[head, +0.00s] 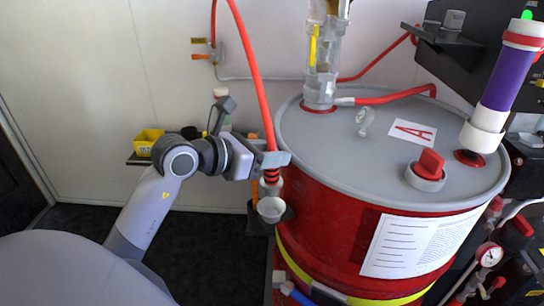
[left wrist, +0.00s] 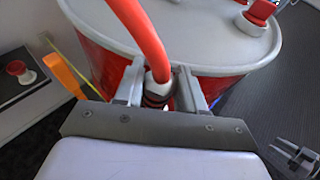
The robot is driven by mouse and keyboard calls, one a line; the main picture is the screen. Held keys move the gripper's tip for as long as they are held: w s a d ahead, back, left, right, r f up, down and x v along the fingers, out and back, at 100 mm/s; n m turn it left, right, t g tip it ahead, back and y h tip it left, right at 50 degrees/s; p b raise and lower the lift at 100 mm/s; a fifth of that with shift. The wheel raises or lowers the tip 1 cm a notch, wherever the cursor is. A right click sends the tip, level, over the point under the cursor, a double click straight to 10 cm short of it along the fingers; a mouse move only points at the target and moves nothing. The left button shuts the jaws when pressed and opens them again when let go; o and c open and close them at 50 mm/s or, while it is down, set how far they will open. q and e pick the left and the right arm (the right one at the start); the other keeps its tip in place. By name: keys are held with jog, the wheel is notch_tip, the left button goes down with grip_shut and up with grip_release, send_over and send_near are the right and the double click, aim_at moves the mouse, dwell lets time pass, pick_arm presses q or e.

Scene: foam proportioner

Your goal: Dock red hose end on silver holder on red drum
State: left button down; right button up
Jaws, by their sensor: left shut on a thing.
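The red hose (head: 256,85) hangs from above, and its ribbed end (head: 271,175) is at the left side of the red drum (head: 325,225). My left gripper (head: 272,160) is shut on the hose end, which points down. In the left wrist view the hose end (left wrist: 157,88) is between the two fingers, in front of the drum. A silver cup-like holder (head: 271,209) is on the drum's left side, just below the hose end. I cannot tell whether they touch. The holder is hidden in the left wrist view.
The drum's grey lid (head: 340,150) carries a clear vertical tube (head: 323,60) and a red-and-grey cap (head: 428,168). A purple cylinder (head: 508,75) stands at the right. A yellow bin (head: 148,140) is on a shelf behind my arm. Dark floor is open at lower left.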

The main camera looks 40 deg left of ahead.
aim_at(265, 181)
pick_arm(q)
jog(key=shift+f+b, duration=1.95)
jog(key=shift+f, duration=0.4)
jog(key=shift+f+b, duration=0.35)
jog(key=shift+f, duration=0.1)
pick_arm(e)
jog(key=f, duration=0.2)
jog(key=a+f, duration=0.1)
jog(key=shift+w+a, duration=0.1)
jog(key=shift+w, duration=0.25)
jog(key=shift+w+r, duration=0.1)
jog(key=shift+r, duration=0.05)
pick_arm(q)
jog(key=shift+f+b, duration=0.45)
jog(key=shift+f, duration=0.15)
pick_arm(e)
jog(key=shift+f, duration=0.55)
pick_arm(q)
jog(key=c, duration=0.9)
grip_release()
jog(key=shift+c, duration=0.2)
jog(key=shift+s, duration=0.1)
